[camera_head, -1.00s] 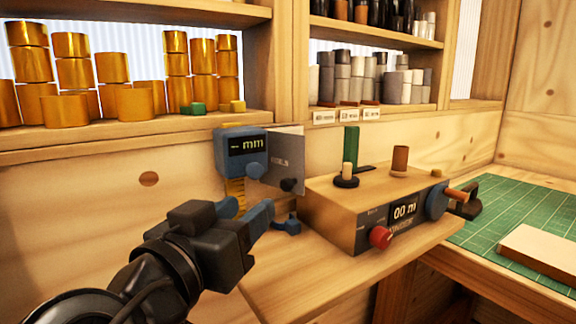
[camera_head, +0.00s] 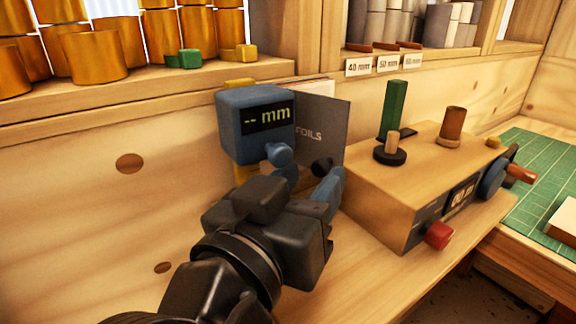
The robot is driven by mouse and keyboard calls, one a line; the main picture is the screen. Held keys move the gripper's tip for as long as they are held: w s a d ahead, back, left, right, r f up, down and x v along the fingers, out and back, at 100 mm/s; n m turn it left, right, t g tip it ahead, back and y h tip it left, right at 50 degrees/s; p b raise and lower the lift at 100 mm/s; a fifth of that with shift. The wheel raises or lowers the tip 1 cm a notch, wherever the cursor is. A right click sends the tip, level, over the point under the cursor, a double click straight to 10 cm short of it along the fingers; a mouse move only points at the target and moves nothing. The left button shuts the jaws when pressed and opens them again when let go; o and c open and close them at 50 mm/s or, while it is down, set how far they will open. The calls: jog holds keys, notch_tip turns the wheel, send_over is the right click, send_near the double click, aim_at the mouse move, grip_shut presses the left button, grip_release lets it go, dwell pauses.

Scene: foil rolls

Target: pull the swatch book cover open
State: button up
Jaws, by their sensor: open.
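The swatch book has a dark grey cover (camera_head: 323,125) lettered "FOILS", standing upright at the back wall, right of a blue gauge. A strip of pale pages (camera_head: 318,87) shows above its top edge. A small black knob (camera_head: 321,167) sticks out low on the cover. My gripper (camera_head: 306,176) is open, its blue fingertips in front of the cover's lower part. The knob appears between the fingertips in the picture; I cannot tell whether either finger touches it. The gripper hides the book's lower left part.
The blue gauge (camera_head: 244,125) reading "-- mm" stands close behind my gripper. To the right is a wooden box (camera_head: 420,165) with a green post (camera_head: 394,108), a red knob (camera_head: 439,235) and a display. Copper rolls (camera_head: 95,55) fill the shelf above left. Bare bench lies before the box.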

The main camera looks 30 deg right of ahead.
jog(key=shift+w+d, duration=0.3)
jog(key=shift+d, duration=0.25)
grip_shut()
dwell(0.4)
